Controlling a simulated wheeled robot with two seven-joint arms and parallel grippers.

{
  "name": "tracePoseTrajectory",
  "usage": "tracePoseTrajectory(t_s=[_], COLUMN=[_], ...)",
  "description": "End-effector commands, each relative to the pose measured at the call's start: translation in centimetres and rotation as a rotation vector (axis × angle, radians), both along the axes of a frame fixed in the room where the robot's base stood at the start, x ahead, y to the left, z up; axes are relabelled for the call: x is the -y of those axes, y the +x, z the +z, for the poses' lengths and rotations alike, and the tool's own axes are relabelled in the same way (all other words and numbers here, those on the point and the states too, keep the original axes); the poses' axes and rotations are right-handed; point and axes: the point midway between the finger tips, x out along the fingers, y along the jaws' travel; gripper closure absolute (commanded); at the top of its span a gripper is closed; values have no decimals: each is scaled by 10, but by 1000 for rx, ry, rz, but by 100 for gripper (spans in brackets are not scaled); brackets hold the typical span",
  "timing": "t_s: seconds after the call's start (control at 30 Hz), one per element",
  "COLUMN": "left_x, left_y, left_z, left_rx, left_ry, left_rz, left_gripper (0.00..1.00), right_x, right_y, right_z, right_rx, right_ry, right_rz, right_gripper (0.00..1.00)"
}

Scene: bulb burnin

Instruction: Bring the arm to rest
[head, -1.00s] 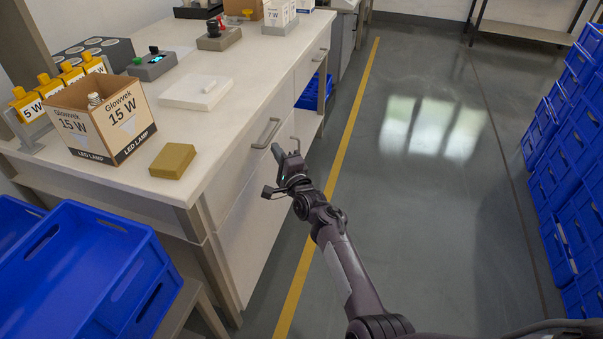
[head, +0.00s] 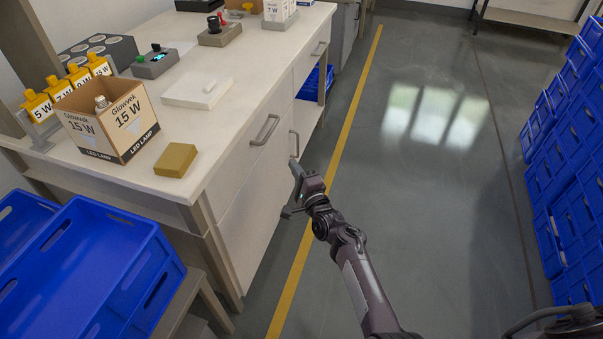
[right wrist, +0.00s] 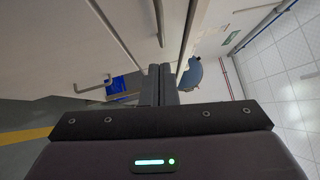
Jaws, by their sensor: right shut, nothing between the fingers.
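My right gripper (head: 296,168) is in front of the bench's drawer side in the head view, over the floor and below the bench top's edge. Its fingers are shut and empty. In the right wrist view the two fingers (right wrist: 160,84) lie together with nothing between them. The right arm comes in from the bottom of the head view. My left gripper is not in view.
The workbench (head: 225,125) carries an open 15 W lamp box (head: 105,125), an ochre block (head: 176,160) and a white pad (head: 197,92). Blue crates (head: 120,235) stand at lower left, more stacked at right (head: 570,150). The floor (head: 430,210) between is clear.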

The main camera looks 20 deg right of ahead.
Motion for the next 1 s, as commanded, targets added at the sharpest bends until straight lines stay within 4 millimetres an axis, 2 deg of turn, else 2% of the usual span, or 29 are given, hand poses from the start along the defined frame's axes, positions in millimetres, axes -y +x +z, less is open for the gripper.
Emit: tracePoseTrajectory(t_s=[0.13, 0.3, 0.57, 0.67, 0.77, 0.87, 0.97, 1.0], left_x=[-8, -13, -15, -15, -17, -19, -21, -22], left_y=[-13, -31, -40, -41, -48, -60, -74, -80], left_z=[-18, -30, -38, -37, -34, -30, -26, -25], left_rx=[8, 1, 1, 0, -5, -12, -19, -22], left_ry=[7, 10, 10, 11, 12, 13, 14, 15], left_rz=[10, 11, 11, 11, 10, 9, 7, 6], left_gripper=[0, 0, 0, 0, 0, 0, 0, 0], right_x=[2, 6, 7, 5, -1, -9, -15, -16], right_y=[-13, -28, -36, -39, -54, -86, -135, -157], right_z=[1, -1, -4, -11, -39, -89, -147, -168], right_rx=[-1, 0, 1, -19, -94, -222, -367, -421], right_ry=[0, -1, -1, -24, -124, -310, -538, -627], right_rz=[0, -1, 0, 2, 16, 55, 133, 172], right_gripper=[100, 100, 100, 100, 100, 100, 100, 100])
